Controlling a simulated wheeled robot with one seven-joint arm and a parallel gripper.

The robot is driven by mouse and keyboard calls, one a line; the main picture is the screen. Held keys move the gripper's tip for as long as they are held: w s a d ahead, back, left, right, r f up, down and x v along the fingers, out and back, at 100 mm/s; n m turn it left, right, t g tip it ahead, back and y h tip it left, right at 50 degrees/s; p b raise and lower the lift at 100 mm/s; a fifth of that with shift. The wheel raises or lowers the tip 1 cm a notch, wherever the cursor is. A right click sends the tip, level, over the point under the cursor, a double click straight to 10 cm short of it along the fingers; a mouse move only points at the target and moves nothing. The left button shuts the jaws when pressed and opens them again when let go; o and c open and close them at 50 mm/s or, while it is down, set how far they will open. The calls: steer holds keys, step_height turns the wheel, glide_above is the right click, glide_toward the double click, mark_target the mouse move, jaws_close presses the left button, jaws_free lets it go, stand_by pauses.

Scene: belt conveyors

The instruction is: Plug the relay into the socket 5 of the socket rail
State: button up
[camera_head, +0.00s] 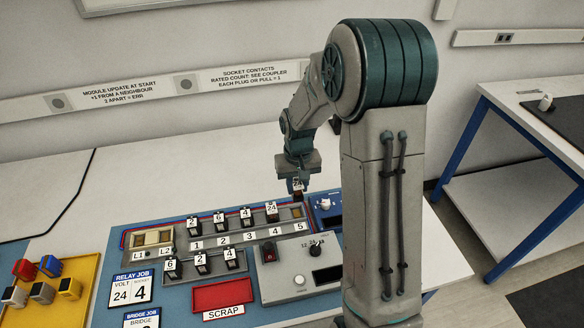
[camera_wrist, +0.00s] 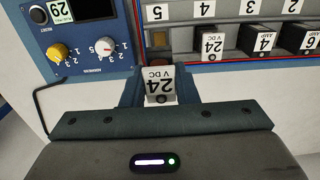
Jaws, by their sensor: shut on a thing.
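My gripper (camera_head: 297,190) is shut on a relay (camera_wrist: 160,82) with a white top marked 24 V DC; the relay sits upright between the fingers. In the head view the held relay (camera_head: 298,184) is above the right end of the socket rail (camera_head: 215,243). Socket 5 (camera_head: 297,212) is at that end above the label 5 and looks empty. In the wrist view, which is upside down, socket 5 (camera_wrist: 158,40) shows beyond the held relay, with a gap between them. Another 24 V relay (camera_head: 271,212) stands in socket 4; it also shows in the wrist view (camera_wrist: 213,42).
Relays marked 2, 6 and 4 (camera_head: 246,217) stand along the rail. A blue unit with knobs (camera_head: 325,205) adjoins socket 5. A lower row holds more relays (camera_head: 201,262). A red scrap tray (camera_head: 222,295), relay job card (camera_head: 132,288) and yellow tray (camera_head: 75,268) lie nearer.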

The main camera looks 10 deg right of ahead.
steer(key=shift+w, duration=0.1)
steer(key=shift+f+b, duration=0.5)
steer(key=shift+f, duration=0.15)
steer(key=shift+f+b, duration=1.9)
steer(key=shift+f, duration=0.75)
steer(key=shift+s, duration=0.2)
steer(key=shift+f+b, duration=0.85)
steer(key=o, duration=1.5)
steer(key=shift+c, duration=0.2)
steer(key=shift+r, duration=0.1)
steer(key=shift+r+p, duration=2.55)
steer(key=shift+r, duration=1.15)
